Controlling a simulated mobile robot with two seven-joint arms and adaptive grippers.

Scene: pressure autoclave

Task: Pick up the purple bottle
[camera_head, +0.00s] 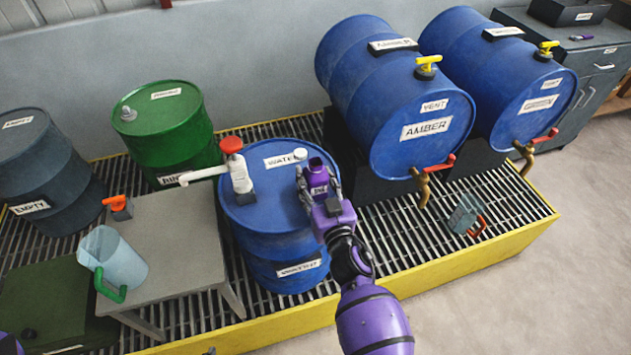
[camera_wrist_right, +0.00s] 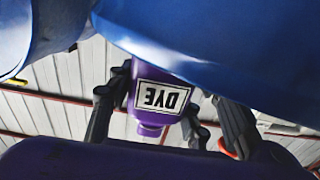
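The purple bottle (camera_head: 318,170) is upright between the fingers of my right gripper (camera_head: 318,182), over the top of the blue water drum (camera_head: 262,215). In the right wrist view the bottle (camera_wrist_right: 160,95) appears upside down with a white DYE label. Dark fingers of my right gripper (camera_wrist_right: 155,105) lie against both its sides, seemingly shut on it. The bottle's base is hidden behind blue surfaces there, so I cannot tell whether it rests on the drum. My left gripper is not in view.
A red-topped pump (camera_head: 236,165) and a white cap (camera_head: 300,154) are on the drum. A grey stand (camera_head: 180,235) with a clear jug (camera_head: 112,257) is at left. The amber drum (camera_head: 385,95) lies behind right.

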